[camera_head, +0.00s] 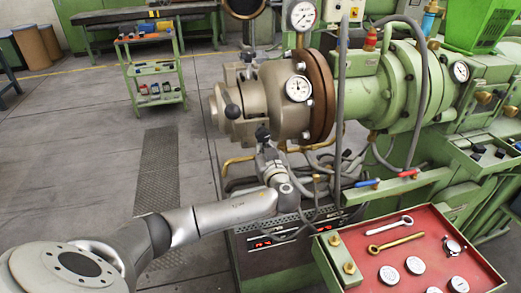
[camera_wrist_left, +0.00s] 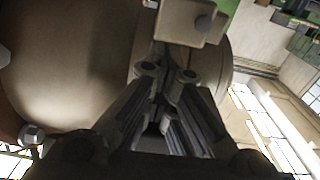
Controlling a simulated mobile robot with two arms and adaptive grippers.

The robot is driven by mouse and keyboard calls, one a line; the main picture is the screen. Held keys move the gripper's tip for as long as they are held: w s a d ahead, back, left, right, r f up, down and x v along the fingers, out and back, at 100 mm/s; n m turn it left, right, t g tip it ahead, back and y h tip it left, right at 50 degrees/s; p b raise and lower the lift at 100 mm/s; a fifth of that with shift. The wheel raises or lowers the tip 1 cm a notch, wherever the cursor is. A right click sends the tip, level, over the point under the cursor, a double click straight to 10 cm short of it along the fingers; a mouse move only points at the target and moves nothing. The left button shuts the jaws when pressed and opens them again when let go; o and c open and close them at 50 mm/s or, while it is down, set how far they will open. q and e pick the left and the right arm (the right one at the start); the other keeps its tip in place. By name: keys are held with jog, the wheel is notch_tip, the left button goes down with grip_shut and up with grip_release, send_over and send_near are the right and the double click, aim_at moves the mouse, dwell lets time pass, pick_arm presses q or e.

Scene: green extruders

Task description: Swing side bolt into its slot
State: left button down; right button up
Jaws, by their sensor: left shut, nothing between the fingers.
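The bolt's slot is not clear. My right gripper is not in view.
A red tray (camera_head: 447,215) with wrenches and gauges stands at the lower right. Hoses and pipes (camera_head: 342,90) run beside the barrel. A green tool cart (camera_head: 152,75) stands behind on the left. The floor to the left is mostly clear.

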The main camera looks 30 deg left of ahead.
pick_arm(q)
jog(key=shift+w+a+r, duration=0.1)
jog(key=shift+a+r, duration=0.4)
jog(key=shift+r, duration=0.45)
jog(key=shift+f, duration=0.15)
jog(key=shift+w+f, duration=0.2)
jog(key=shift+f, duration=0.7)
jog(key=f+b+v, duration=0.2)
jog(key=v, duration=0.8)
jog(key=shift+b, duration=0.35)
jog(key=shift+f, duration=0.1)
